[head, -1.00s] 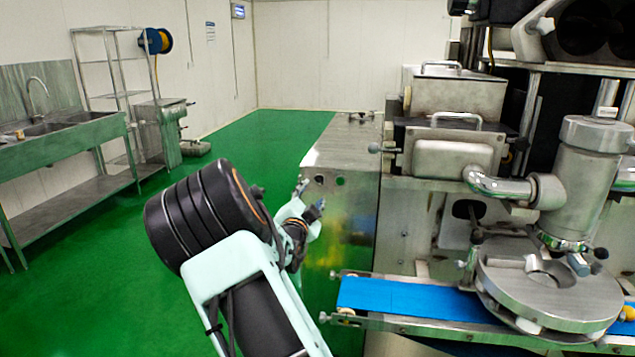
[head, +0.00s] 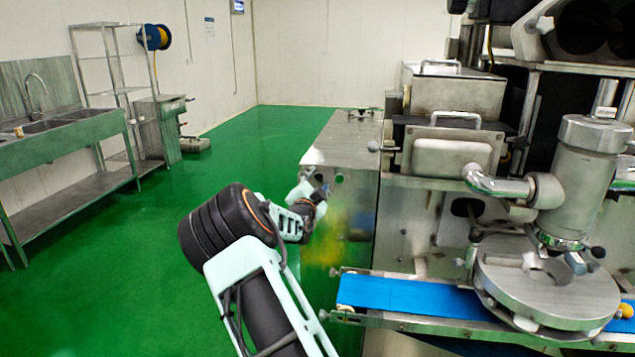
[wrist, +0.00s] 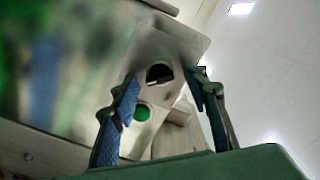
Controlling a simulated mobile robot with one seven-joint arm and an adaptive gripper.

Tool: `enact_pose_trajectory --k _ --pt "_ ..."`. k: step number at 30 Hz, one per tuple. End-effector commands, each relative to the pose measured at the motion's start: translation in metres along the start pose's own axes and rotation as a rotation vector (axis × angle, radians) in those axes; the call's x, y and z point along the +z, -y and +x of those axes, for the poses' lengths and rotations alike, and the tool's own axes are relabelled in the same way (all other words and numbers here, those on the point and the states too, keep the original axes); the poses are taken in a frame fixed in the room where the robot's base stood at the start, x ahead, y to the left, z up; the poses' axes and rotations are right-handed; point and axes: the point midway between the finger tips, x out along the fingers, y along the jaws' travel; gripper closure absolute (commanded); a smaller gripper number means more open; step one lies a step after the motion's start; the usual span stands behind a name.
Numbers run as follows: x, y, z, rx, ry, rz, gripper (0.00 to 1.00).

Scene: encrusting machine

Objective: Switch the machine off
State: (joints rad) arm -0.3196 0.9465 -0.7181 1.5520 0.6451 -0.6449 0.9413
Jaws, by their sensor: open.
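The encrusting machine (head: 450,215) is a large steel unit on the right. The end face of its steel cabinet (head: 345,215) carries a green round button (head: 339,180). In the wrist view the green button (wrist: 142,112) sits on a pale panel (wrist: 165,45), beside a dark round control (wrist: 158,73) whose setting I cannot make out. My gripper (wrist: 166,82) is open and empty, its two blue-padded fingers on either side of the dark control in this view. In the head view my gripper (head: 312,188) is close in front of the panel and partly covers it. Contact cannot be told.
A blue conveyor belt (head: 410,298) juts out below and right of my gripper. A round steel head (head: 548,285) stands over the belt. A sink bench (head: 65,135) and a shelf rack (head: 108,65) line the left wall. The green floor (head: 225,165) between is clear.

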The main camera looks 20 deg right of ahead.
Motion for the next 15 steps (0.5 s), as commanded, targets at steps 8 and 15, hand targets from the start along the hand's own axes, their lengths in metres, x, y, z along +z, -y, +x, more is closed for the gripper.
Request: enact_pose_trajectory --k 8,15 --pt "0.0000 0.0001 -0.0003 0.000 0.000 0.000 0.87" --pt "0.0002 -0.0001 -0.0003 0.000 0.000 -0.003 1.00"
